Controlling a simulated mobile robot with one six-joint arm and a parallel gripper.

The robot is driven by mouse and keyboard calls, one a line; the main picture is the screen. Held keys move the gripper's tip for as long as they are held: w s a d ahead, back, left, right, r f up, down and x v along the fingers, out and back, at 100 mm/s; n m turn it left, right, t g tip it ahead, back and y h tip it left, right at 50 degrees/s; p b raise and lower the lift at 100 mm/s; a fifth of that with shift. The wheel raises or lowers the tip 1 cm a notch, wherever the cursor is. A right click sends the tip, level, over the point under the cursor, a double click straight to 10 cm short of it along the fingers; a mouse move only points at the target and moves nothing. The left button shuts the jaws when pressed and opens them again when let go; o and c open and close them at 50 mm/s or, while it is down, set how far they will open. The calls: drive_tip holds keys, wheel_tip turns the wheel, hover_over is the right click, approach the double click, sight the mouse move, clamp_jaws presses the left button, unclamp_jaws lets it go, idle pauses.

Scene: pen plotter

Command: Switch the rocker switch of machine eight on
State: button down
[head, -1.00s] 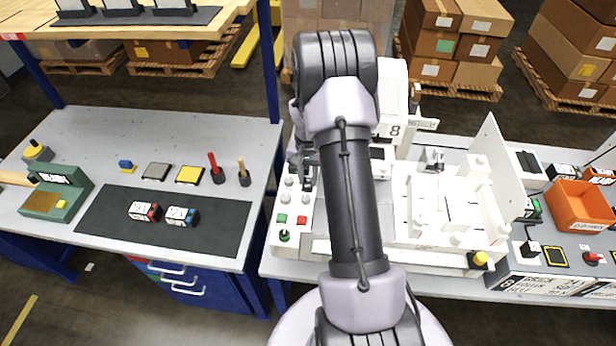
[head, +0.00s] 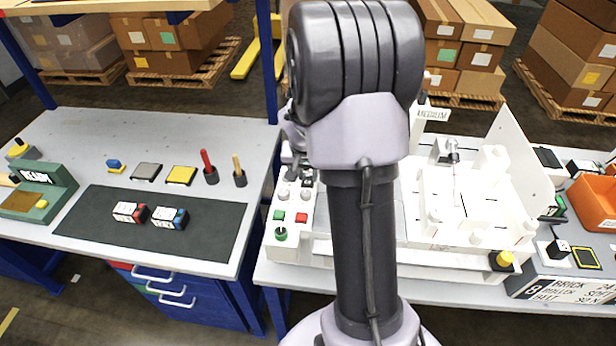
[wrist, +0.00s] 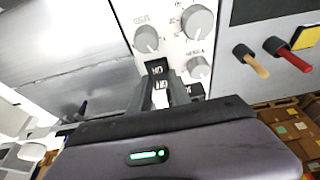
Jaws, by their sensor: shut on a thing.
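Machine eight is the white pen plotter (head: 470,215) on the right bench, partly hidden by my arm in the head view. Its control panel (head: 290,245) on the left carries knobs, a green button and a red button. In the wrist view, my gripper (wrist: 168,92) is down at the panel beside grey dials (wrist: 197,22). Black labels (wrist: 157,68), one reading ON, show at the fingertips. The fingers are closed at the rocker switch, which they and the gripper body largely hide. Which way the rocker is tipped cannot be told.
On the left bench are a dark mat (head: 90,215) with two small blocks, a green device (head: 45,190), and red and wooden handles (head: 207,165) in dark holders. An orange bin (head: 595,200) stands at the far right. A gap separates the benches.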

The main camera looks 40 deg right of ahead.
drive_tip(key=c, duration=1.2)
unclamp_jaws()
drive_tip(key=p+v, duration=0.4)
drive_tip(key=v, duration=1.3)
drive_tip(key=shift+r+p, duration=0.2)
drive_tip(key=shift+p, duration=0.1)
drive_tip(key=shift+s+a, duration=0.1)
drive_tip(key=s+a+f+n+t+y+b, duration=0.1)
drive_tip(key=s+a+b, duration=0.4)
drive_tip(key=a, duration=0.8)
drive_tip(key=s+a+f+n+t+y+b, duration=0.2)
drive_tip(key=s+a+n+y+b, duration=0.1)
drive_tip(key=s+a, duration=0.6)
drive_tip(key=a+n+b, duration=0.1)
drive_tip(key=a+b, duration=0.1)
drive_tip(key=a, duration=0.2)
drive_tip(key=shift+s+a+n+y, duration=0.2)
drive_tip(key=shift+a+n+y, duration=0.1)
drive_tip(key=shift+a+y, duration=0.1)
